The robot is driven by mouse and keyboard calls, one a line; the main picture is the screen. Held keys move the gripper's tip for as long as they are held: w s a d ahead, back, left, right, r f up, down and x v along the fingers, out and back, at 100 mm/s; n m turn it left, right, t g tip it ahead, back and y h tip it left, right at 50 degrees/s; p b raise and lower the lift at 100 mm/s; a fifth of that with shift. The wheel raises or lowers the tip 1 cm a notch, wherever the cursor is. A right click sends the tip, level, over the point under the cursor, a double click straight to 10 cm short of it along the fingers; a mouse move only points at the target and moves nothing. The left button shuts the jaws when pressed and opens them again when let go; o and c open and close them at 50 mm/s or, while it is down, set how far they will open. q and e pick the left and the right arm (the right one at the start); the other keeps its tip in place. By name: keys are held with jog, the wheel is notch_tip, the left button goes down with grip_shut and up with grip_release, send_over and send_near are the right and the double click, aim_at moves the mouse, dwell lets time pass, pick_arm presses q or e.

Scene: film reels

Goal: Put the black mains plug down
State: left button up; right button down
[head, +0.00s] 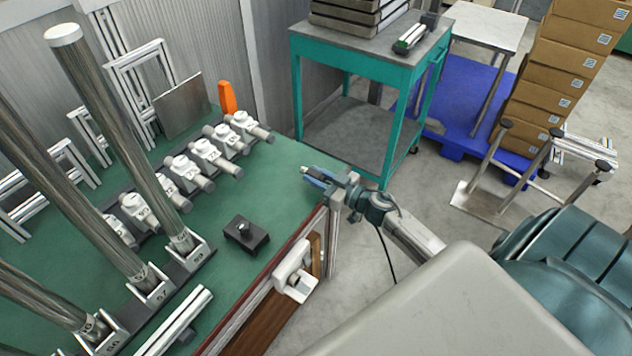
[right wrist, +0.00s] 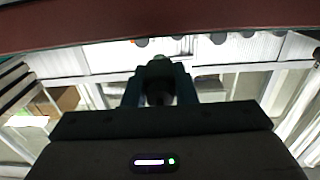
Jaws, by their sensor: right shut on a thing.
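My right gripper (head: 322,180) is at the right edge of the green-topped table (head: 270,195), near its far right corner. It is shut on a small dark thing, taken as the black mains plug (right wrist: 160,88), which shows between the fingers in the right wrist view. In the head view the fingers mostly hide the plug, and its shape is hard to make out. I cannot tell whether it touches the table. My left gripper is not in view.
Green table top is clear near the right edge. A teal cart (head: 350,50) stands behind.

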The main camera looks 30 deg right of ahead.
jog(key=shift+w+d, duration=0.2)
jog(key=shift+w, duration=0.1)
jog(key=f, duration=0.3)
jog(key=shift+w+d+f+b, duration=0.1)
jog(key=shift+w+b, duration=0.1)
jog(key=shift+b, duration=0.2)
jog(key=shift+f, duration=0.2)
jog(key=shift+f, duration=0.1)
jog(key=c, duration=1.4)
grip_release()
jog(key=shift+c, duration=0.2)
jog(key=shift+o, duration=1.4)
